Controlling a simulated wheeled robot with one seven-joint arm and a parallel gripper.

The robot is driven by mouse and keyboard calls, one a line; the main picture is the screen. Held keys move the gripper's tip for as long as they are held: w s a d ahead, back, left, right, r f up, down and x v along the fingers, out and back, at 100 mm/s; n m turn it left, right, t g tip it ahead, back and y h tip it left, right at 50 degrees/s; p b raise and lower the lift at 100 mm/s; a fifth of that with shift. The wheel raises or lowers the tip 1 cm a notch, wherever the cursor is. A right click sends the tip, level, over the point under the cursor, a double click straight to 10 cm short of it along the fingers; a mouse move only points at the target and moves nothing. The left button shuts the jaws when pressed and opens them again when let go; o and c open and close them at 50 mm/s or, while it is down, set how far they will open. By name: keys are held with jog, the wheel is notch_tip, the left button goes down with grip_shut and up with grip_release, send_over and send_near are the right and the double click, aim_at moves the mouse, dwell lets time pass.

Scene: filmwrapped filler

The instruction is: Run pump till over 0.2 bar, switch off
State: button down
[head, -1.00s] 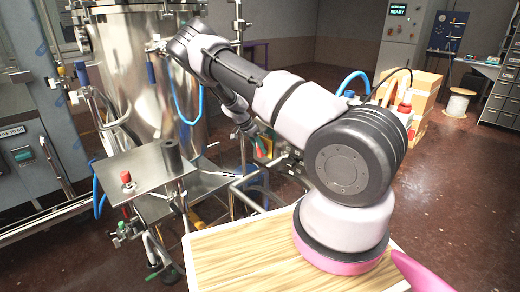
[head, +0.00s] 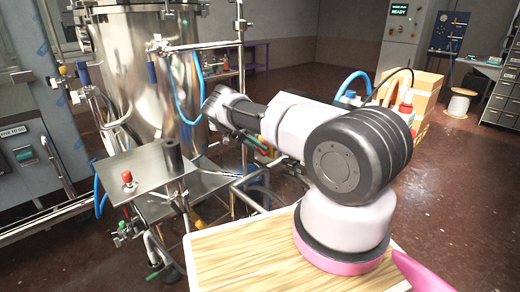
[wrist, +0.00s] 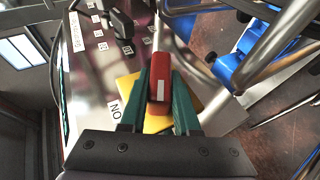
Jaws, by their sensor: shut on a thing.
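In the wrist view my gripper (wrist: 162,80) has its green fingers shut on a red switch handle (wrist: 157,62) with a white mark. The handle sits on a yellow plate (wrist: 156,123) on a shiny metal panel (wrist: 92,95). An ON label (wrist: 117,110) lies left of the fingers. A black knob (wrist: 121,24) and several small labels are farther up the panel. In the head view my arm hides most of the switch area, and only dark green parts near the fingers show. I cannot make out a pressure reading.
A tall steel tank (head: 150,80) stands at the left behind a metal shelf (head: 150,170) with a red button (head: 127,176). Blue hoses and steel pipes surround it. In the wrist view, metal tubes (wrist: 285,40) and a blue fitting (wrist: 228,66) lie close at right. Open floor is at far right.

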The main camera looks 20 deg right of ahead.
jog(key=shift+f+g, duration=0.1)
jog(key=shift+g, duration=0.5)
dwell(0.3)
jog(key=c, duration=0.6)
grip_release()
jog(key=shift+c, duration=0.2)
